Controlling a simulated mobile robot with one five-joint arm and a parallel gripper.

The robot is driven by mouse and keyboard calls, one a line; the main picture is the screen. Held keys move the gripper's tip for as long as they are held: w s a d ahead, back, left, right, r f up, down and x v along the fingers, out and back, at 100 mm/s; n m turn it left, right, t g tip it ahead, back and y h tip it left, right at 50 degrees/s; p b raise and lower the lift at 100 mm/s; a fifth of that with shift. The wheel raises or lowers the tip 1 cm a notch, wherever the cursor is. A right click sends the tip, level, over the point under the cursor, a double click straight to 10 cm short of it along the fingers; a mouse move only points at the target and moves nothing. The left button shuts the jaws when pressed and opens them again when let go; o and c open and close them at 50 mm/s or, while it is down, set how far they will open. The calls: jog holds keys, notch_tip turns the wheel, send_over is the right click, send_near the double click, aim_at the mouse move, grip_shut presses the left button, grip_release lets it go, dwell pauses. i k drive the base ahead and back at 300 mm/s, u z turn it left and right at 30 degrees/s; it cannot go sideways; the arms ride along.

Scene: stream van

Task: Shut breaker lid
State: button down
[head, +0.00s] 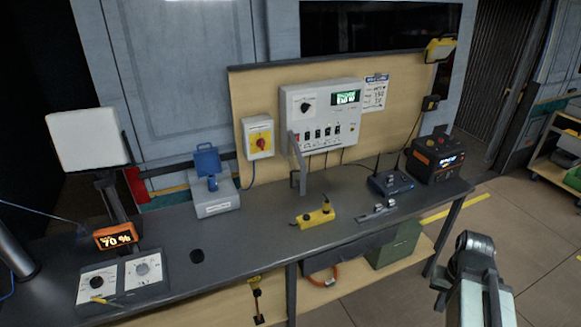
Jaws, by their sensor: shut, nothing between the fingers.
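The light grey breaker box (345,104) is mounted on the wooden back panel above the bench. Its row of small dark breakers (317,132) is uncovered on the lower front. A narrow grey piece (298,152) sticks out at the left of that row, seen nearly edge-on. It looks like the lid swung open to the left, but its hinge is too small to make out. Part of my arm shows at the lower right, well apart from the box. My gripper cannot be made out there.
On the dark bench (240,250) stand a yellow device (315,217), a blue-and-grey device (212,195), a dark router (390,182) and a black power unit (436,158). Open floor lies at the right.

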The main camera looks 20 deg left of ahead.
aim_at(300, 180)
jog(key=u, duration=1.15)
jog(key=i, duration=1)
jog(key=u, duration=1.55)
jog(key=k, duration=0.8)
jog(key=u, duration=0.6)
jog(key=i, duration=1)
